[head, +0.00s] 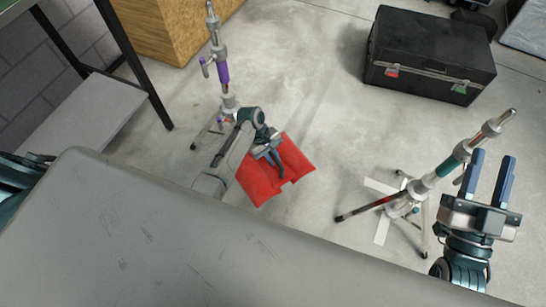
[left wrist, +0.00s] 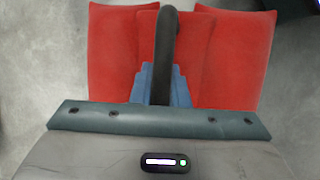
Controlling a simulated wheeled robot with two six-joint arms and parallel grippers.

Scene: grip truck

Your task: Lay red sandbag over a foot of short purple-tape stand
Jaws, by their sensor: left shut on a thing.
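The red sandbag (head: 261,184) hangs from or lies at my left gripper (head: 272,160), near the middle of the head view. My left gripper is shut on its dark handle (left wrist: 166,50), and the red lobes (left wrist: 235,50) spread to both sides in the left wrist view. The short purple-tape stand (head: 223,72) stands upright behind and left of the sandbag; my left arm hides part of its feet. My right gripper (head: 490,180) is open and empty at the right, in front of a green-tape stand. Whether the sandbag touches the floor I cannot tell.
The green-tape stand (head: 450,166) has its legs spread on white floor marks (head: 383,225). A black case (head: 430,60) stands at the back right and a wooden box (head: 165,25) at the back left. A grey surface (head: 150,230) fills the front left. Open floor lies mid-view.

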